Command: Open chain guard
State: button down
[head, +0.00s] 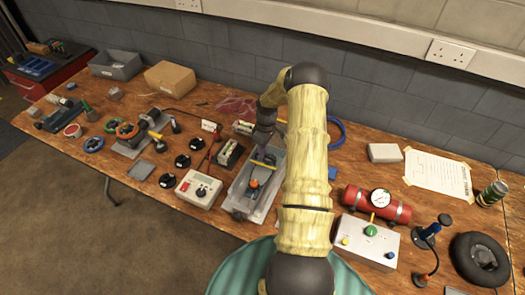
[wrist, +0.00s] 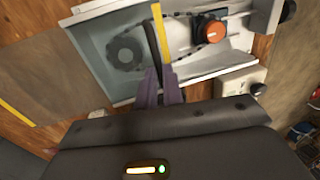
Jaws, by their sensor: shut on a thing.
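The chain unit is a pale grey open-topped housing (head: 238,205) on the bench, left of my arm in the head view. In the wrist view its housing wall (wrist: 215,77) frames a dark chain, a grey sprocket (wrist: 125,54) and an orange knob (wrist: 213,31). The chain guard (wrist: 98,38) looks like a clear bluish cover over the sprocket side, with a yellow bar (wrist: 160,32) along its edge. In the head view my gripper (head: 263,148) is over the housing, partly hidden.
A red cylinder with a gauge (head: 378,203) and a white control box (head: 366,240) stand right of my arm. A blue cable ring (head: 338,132) lies behind.

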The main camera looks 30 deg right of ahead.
jog(key=c, duration=1.5)
grip_release()
jog(key=d+r+b, duration=0.1)
jog(key=r, duration=0.4)
jog(key=w+d+r+b, duration=0.1)
jog(key=r, duration=0.5)
jog(key=w+r+b, duration=0.1)
jog(key=r, duration=0.5)
jog(key=shift+d, duration=0.4)
jog(key=s+a+r+m+t+h, duration=0.1)
jog(key=s+a+r, duration=0.15)
jog(key=a, duration=0.65)
jog(key=s+a+r+m+h, duration=0.15)
jog(key=s+a, duration=0.25)
jog(key=a, duration=0.5)
jog(key=s+a+m+t, duration=0.1)
jog(key=s+a, duration=0.2)
jog(key=s, duration=0.2)
jog(key=s+a+m+t, duration=0.1)
jog(key=s+a, duration=0.1)
jog(key=s, duration=0.3)
jog(key=s+a+m, duration=0.2)
jog(key=s+a, duration=0.1)
jog(key=s, duration=0.1)
jog(key=shift+s+a+r+t+y, duration=0.3)
jog(key=shift+s+t+y, duration=0.05)
jog(key=shift+s+t, duration=0.05)
